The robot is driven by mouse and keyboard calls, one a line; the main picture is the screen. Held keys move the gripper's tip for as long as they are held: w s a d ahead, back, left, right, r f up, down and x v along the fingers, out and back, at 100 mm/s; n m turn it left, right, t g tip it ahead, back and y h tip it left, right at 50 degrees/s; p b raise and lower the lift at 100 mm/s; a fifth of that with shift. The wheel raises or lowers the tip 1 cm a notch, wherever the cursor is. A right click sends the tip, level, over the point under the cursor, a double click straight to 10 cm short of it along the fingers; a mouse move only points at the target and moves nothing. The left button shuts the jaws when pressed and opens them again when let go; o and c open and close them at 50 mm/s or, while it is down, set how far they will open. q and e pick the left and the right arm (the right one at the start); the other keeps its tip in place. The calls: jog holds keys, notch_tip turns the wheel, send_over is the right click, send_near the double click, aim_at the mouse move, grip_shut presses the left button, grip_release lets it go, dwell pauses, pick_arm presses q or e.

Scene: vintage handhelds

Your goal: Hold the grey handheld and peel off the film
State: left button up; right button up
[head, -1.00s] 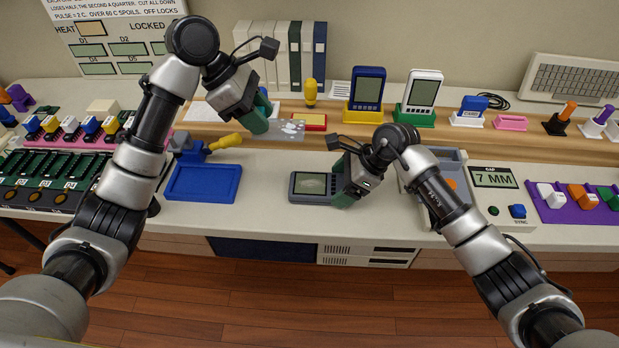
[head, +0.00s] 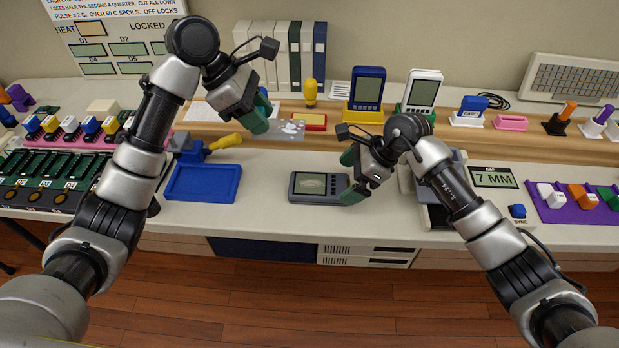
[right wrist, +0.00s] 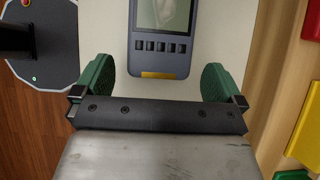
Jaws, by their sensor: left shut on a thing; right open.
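The grey handheld (head: 317,188) lies flat on the bench, with a pale patch showing on its screen. It also shows at the top of the right wrist view (right wrist: 160,45), with a row of buttons and a yellow strip at its near end. My right gripper (head: 350,177) is open just right of the handheld. In the right wrist view its green fingers (right wrist: 157,80) stand apart on either side, clear of the handheld. My left gripper (head: 262,114) is shut on the clear, white-spotted film (head: 291,130), held up behind the handheld near the shelf edge.
A blue tray (head: 203,183) sits left of the handheld, with a yellow-handled tool (head: 225,142) behind it. Handhelds on stands (head: 367,90) line the wooden shelf. Bench between blue tray and handheld is clear.

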jog(key=shift+v, duration=2.3)
jog(key=v, duration=1.2)
jog(key=shift+f, duration=0.1)
